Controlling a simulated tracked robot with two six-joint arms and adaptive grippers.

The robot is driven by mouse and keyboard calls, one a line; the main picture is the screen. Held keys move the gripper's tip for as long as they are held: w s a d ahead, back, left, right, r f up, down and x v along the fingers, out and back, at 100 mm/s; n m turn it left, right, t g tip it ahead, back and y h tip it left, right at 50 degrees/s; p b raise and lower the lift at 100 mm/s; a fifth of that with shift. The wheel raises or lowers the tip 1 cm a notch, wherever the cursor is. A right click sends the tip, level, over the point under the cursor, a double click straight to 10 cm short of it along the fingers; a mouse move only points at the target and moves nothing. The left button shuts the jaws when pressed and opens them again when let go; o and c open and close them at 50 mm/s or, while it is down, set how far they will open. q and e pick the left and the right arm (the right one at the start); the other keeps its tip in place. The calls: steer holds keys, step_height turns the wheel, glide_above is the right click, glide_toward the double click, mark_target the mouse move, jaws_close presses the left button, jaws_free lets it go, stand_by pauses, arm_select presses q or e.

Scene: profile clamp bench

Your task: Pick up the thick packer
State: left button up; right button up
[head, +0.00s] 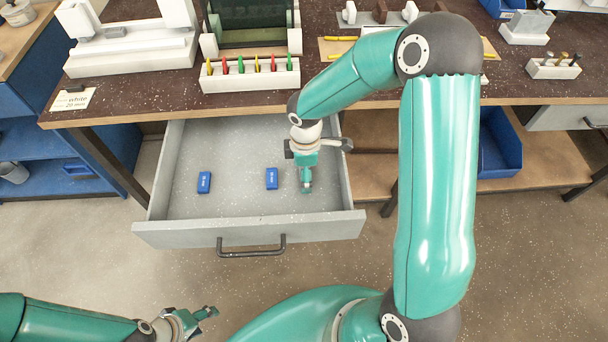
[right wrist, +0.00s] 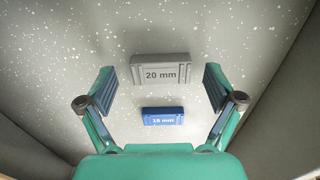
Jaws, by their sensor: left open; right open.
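In the right wrist view a grey packer (right wrist: 161,69) marked 20 mm lies on the drawer floor. A smaller blue packer (right wrist: 162,117) marked 18 mm lies beside it, nearer the gripper's palm. My right gripper (right wrist: 166,88) is open, with its fingers apart to either side of the packers and nothing between them. In the head view the right gripper (head: 306,186) hangs over the right part of the drawer. Two blue packers (head: 204,182) (head: 271,178) lie to its left; I cannot make out the grey one there. My left gripper (head: 207,313) is open and empty at the bottom left.
The grey drawer (head: 249,230) is pulled out below the bench top (head: 135,76), its walls around the right gripper. A rack of coloured tools (head: 250,80) and a card (head: 73,99) with partly legible writing sit above. Blue bins (head: 497,145) stand right.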

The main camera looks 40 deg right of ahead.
steer(key=c, duration=1)
steer(key=shift+o, duration=0.2)
steer(key=shift+r, duration=0.1)
